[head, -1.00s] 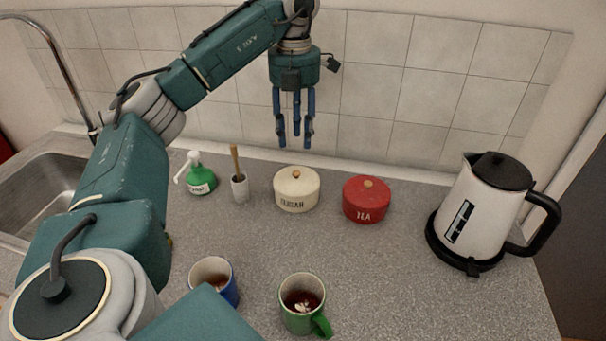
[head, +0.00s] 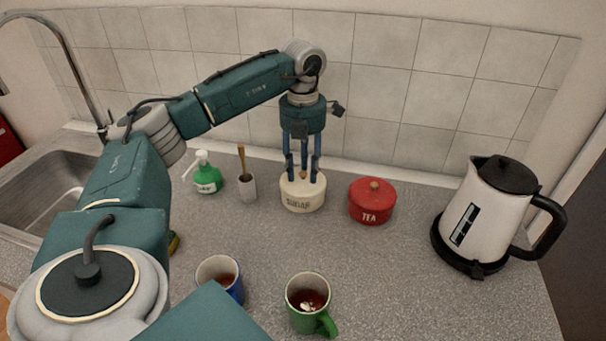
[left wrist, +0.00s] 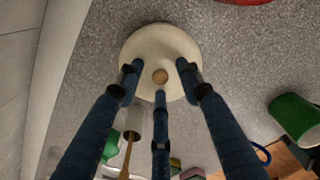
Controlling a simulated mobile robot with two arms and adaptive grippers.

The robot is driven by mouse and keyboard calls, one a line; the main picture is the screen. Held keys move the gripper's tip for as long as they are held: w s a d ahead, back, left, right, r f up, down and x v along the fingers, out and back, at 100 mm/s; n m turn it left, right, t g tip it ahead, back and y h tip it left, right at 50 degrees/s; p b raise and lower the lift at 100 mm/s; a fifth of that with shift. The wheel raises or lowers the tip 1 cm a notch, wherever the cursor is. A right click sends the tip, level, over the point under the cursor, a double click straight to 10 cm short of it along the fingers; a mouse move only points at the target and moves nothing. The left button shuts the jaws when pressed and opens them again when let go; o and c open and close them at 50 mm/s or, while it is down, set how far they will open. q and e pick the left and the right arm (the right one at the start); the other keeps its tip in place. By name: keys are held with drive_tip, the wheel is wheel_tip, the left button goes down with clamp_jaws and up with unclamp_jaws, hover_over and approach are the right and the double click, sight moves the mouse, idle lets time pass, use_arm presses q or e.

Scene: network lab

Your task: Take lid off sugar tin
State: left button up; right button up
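The cream sugar tin (head: 302,199) stands on the counter with its lid on. It has a small wooden knob, which shows in the left wrist view on the cream lid (left wrist: 148,50). My left gripper (head: 303,176) points straight down over the tin. Its fingers are spread around the knob at lid height, apart from it, and hold nothing. In the left wrist view the open fingers (left wrist: 160,82) surround the knob (left wrist: 160,76). I cannot tell whether the fingertips touch the lid. My right gripper is not in view.
A red tea tin (head: 372,204) stands close on the right, with a kettle (head: 484,215) farther right. A brush holder (head: 247,189) and green soap bottle (head: 207,178) stand left. A blue mug (head: 233,288) and green mug (head: 306,316) stand in front. The tiled wall is behind.

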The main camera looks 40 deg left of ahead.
use_arm(q)
clamp_jaws()
drive_tip(key=shift+r, duration=0.1)
